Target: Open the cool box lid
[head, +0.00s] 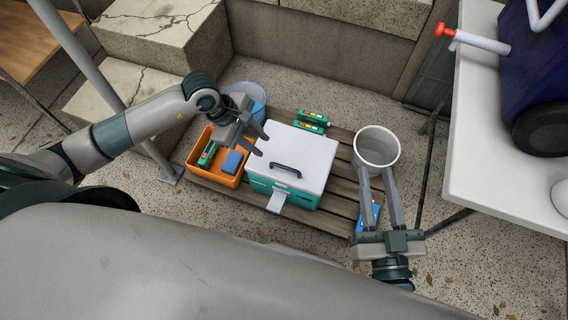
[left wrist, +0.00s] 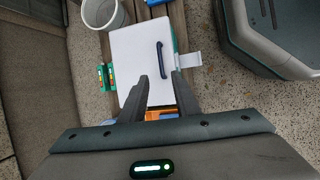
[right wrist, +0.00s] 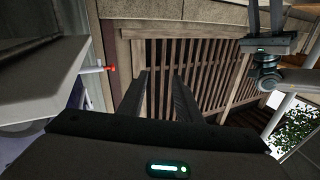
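The cool box (head: 285,192) stands on a low slatted wooden platform, teal-green with a white lid (head: 305,150) that lies flat and closed. A dark handle (head: 287,170) is on the lid's near side, and a pale latch tab (head: 278,201) hangs at the front. My left gripper (head: 260,142) is open and empty, above the lid's left edge. In the left wrist view the lid (left wrist: 138,50) and handle (left wrist: 160,58) lie beyond its fingers (left wrist: 162,95). My right gripper (head: 378,180) is open and empty, right of the box; its wrist view shows only a slatted wall and surroundings.
An orange crate (head: 187,164) with a blue item stands left of the box, and a blue bucket (head: 257,90) behind it. A white bucket (head: 376,147) is on the right. Green packs (head: 312,117) lie behind the box. A white table (head: 500,140) stands at right.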

